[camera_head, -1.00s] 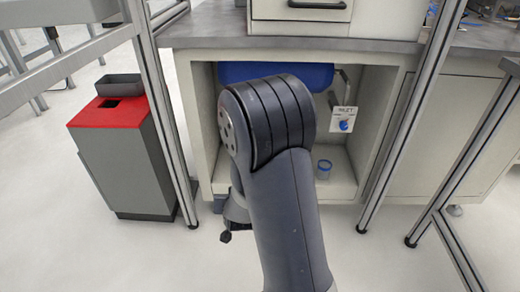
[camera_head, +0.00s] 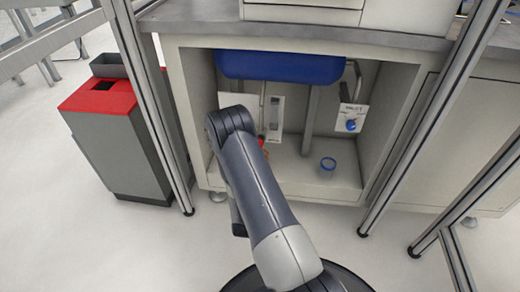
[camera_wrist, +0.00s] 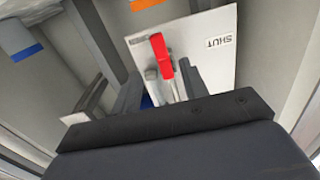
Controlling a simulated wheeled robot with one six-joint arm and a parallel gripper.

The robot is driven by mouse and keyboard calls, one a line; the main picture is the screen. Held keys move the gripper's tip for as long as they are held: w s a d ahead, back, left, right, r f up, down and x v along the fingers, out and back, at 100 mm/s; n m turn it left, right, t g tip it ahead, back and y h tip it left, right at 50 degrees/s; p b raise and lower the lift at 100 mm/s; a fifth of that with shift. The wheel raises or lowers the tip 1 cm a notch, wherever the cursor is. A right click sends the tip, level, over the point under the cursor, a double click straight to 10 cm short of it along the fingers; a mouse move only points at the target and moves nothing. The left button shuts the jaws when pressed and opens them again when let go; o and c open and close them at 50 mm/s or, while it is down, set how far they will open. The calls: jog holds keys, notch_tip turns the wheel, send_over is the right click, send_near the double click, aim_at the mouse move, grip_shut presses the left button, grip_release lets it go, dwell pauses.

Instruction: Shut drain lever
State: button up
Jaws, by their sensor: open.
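The red drain lever (camera_wrist: 161,55) shows in the wrist view, standing over a grey-white valve body in front of a white panel (camera_wrist: 208,70). In the head view a small bit of the red lever (camera_head: 262,141) shows just right of my arm, below the panel (camera_head: 276,113). My gripper (camera_wrist: 160,86) is open, its dark fingers close to the lever and valve body. I cannot tell whether they touch. In the head view my arm hides the gripper.
The lever is inside an open cabinet (camera_head: 186,112) under a blue basin (camera_head: 280,68). A grey post stands to its right. Further right are an INLET panel with a blue knob (camera_head: 351,125) and a blue-rimmed cup (camera_head: 328,164). Metal frame posts flank the cabinet front. A red-topped bin (camera_head: 100,96) stands left.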

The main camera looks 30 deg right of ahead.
jog(key=shift+b+x, duration=1.4)
jog(key=shift+x, duration=3.7)
jog(key=shift+s, duration=0.1)
jog(key=shift+c, duration=0.3)
grip_shut()
